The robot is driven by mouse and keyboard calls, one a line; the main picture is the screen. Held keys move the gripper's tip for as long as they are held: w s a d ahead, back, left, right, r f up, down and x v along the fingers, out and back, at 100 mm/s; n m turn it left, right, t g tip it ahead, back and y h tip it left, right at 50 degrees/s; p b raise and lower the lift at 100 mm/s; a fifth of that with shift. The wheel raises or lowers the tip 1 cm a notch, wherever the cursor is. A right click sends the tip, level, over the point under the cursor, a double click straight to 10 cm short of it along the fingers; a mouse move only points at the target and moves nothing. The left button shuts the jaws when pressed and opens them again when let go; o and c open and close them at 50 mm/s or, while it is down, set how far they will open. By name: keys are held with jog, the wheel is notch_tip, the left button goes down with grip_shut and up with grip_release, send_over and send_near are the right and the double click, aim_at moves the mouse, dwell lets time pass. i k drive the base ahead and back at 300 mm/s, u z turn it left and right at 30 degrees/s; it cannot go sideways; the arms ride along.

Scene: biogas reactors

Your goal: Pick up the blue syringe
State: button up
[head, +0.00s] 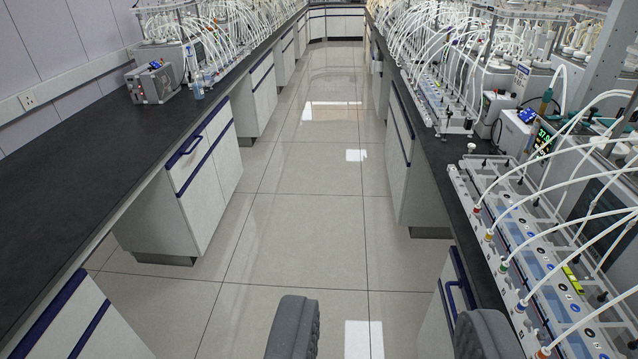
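My gripper (389,318) shows as two grey padded fingers at the bottom of the head view. They stand wide apart, with only floor and the edge of the right bench visible between them. I cannot pick out a blue syringe with certainty. A small, light-blue upright item (198,89) stands on the left bench, far from my gripper; it is too small to tell whether it is a syringe.
A tiled aisle (310,230) runs clear between the dark left bench (85,185) and the right bench (437,165). A grey box (150,86) sits near the light-blue item. Reactor racks with white tubes (545,260) crowd the right bench.

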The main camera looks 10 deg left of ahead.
aim_at(190, 60)
jog(key=u, duration=0.15)
jog(key=i, duration=1.3)
jog(key=u, duration=0.4)
jog(key=i, duration=1.35)
jog(key=u, duration=0.45)
jog(key=i, duration=1.1)
jog(key=z, duration=1.4)
jog(key=i, duration=0.8)
jog(key=u, duration=0.1)
